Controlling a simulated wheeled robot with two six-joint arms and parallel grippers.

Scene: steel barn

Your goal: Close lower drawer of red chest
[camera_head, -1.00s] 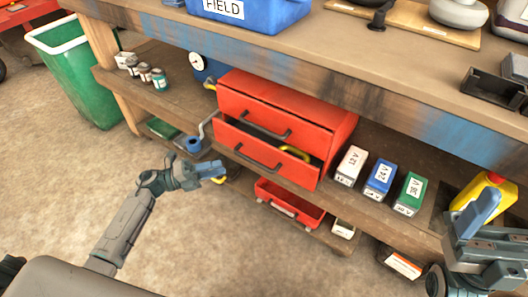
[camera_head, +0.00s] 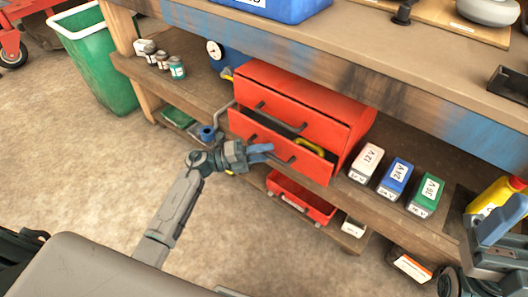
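The red chest (camera_head: 300,85) stands on the shelf under the bench. Its lower drawer (camera_head: 316,169) is pulled out part way; a dark gap shows above its front, with a yellow curved thing (camera_head: 310,146) inside. The upper drawer (camera_head: 312,124) looks shut. My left gripper (camera_head: 266,153) is in front of the lower drawer's left half, overlapping its dark handle (camera_head: 283,160) in the picture; I cannot tell whether it touches. Its blue fingers lie close together. My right gripper (camera_head: 502,220) is at the right edge, partly cut off, away from the chest.
A red open tray (camera_head: 300,198) sits low under the chest. White (camera_head: 366,162), blue (camera_head: 395,177) and green (camera_head: 425,193) labelled blocks stand right of it. A blue cylinder item (camera_head: 207,133) and small jars (camera_head: 177,68) are left. A green bin (camera_head: 98,65) stands on the floor.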

